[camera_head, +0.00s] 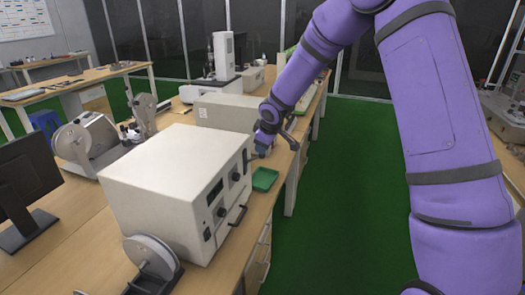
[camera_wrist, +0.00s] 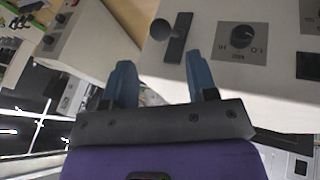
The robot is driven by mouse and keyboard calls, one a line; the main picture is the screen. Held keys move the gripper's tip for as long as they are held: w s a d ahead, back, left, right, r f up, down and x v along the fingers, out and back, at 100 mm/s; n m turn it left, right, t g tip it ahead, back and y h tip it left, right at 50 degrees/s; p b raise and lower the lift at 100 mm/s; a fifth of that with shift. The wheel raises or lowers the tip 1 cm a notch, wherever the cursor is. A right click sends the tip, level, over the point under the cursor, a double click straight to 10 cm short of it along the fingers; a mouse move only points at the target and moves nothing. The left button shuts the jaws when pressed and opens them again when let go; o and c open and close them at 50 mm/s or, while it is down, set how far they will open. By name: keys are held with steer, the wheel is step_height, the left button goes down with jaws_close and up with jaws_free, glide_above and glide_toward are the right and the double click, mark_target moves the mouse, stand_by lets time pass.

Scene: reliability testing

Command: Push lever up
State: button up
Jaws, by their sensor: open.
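The lever (camera_wrist: 162,30) has a round dark knob standing out from a dark slotted plate on a light panel in the wrist view. The panel belongs to the large white box-shaped machine (camera_head: 165,165) in the head view, where the lever is too small to make out clearly. My gripper (camera_wrist: 159,62) is open, with two blue fingers spread apart and nothing between them. In the wrist view the knob lies just beyond the fingertips, between their lines. No contact with the lever shows. In the head view my gripper (camera_head: 263,147) is at the far end of the machine's front panel.
A round dial (camera_wrist: 242,37) marked HI and LO is beside the lever. A green tray (camera_head: 265,179) lies on the bench below my gripper. A door handle (camera_head: 237,215) sticks out from the machine's front. Another beige box (camera_head: 225,112) stands behind. The green floor at right is clear.

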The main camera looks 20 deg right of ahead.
steer(key=shift+v, duration=1.6)
steer(key=s+d+r+m+h, duration=0.1)
steer(key=s+d+r+m, duration=0.15)
steer(key=s+r, duration=0.65)
steer(key=s+d+r+m+h, duration=0.1)
steer(key=s+d+r+m, duration=0.15)
steer(key=s+r, duration=0.6)
steer(key=s+r+m, duration=0.1)
steer(key=s+m, duration=0.1)
steer(key=s, duration=1)
steer(key=s+d+r+m+y, duration=0.1)
steer(key=s+r+m, duration=0.1)
steer(key=s, duration=1.1)
steer(key=shift+s+m+g+y, duration=0.25)
steer(key=shift+m+g+y, duration=0.05)
steer(key=shift+m, duration=0.1)
steer(key=shift+d+r, duration=0.1)
